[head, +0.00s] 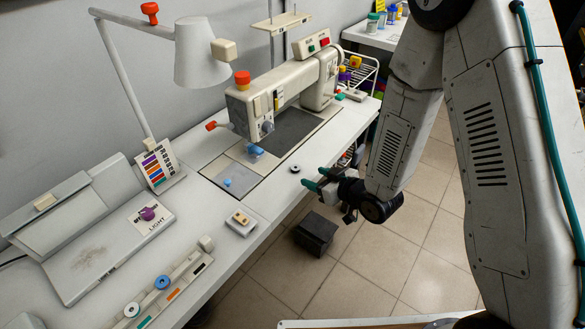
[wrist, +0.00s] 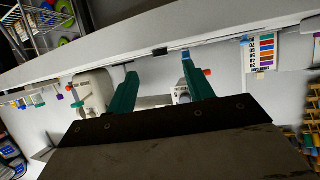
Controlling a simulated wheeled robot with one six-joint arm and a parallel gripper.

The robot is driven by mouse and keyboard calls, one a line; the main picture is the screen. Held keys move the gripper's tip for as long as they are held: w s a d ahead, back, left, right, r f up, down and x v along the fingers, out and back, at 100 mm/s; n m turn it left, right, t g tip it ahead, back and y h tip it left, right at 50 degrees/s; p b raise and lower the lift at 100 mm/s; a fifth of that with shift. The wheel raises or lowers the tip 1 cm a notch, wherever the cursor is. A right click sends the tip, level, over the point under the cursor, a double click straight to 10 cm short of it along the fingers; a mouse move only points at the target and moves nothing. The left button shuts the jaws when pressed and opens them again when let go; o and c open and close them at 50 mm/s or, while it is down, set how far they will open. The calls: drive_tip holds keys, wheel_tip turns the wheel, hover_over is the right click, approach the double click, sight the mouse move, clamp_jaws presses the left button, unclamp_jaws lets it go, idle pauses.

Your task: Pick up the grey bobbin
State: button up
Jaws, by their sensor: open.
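The small grey bobbin (head: 295,168) lies on the white sewing table near its front edge, right of the machine's bed plate. It looks dark in the centre. My gripper (head: 316,178) has two teal fingers, spread apart and empty, just right of the bobbin at the table's front edge. In the wrist view the fingers of my gripper (wrist: 159,66) are also apart, with nothing seen held between them. I cannot make out the bobbin for certain in the wrist view.
The sewing machine (head: 285,88) stands behind the bobbin. A small switch box (head: 241,222) sits to the left along the front edge. A rack (head: 170,290) with a blue bobbin (head: 162,282) and a white bobbin (head: 131,310) is at lower left. A dark pedal box (head: 316,233) stands on the floor.

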sight(294, 167)
drive_tip(key=x, duration=0.7)
drive_tip(key=shift+w+a+r, duration=0.1)
drive_tip(key=shift+w+r, duration=0.1)
drive_tip(key=shift+r, duration=0.1)
drive_tip(key=c, duration=1)
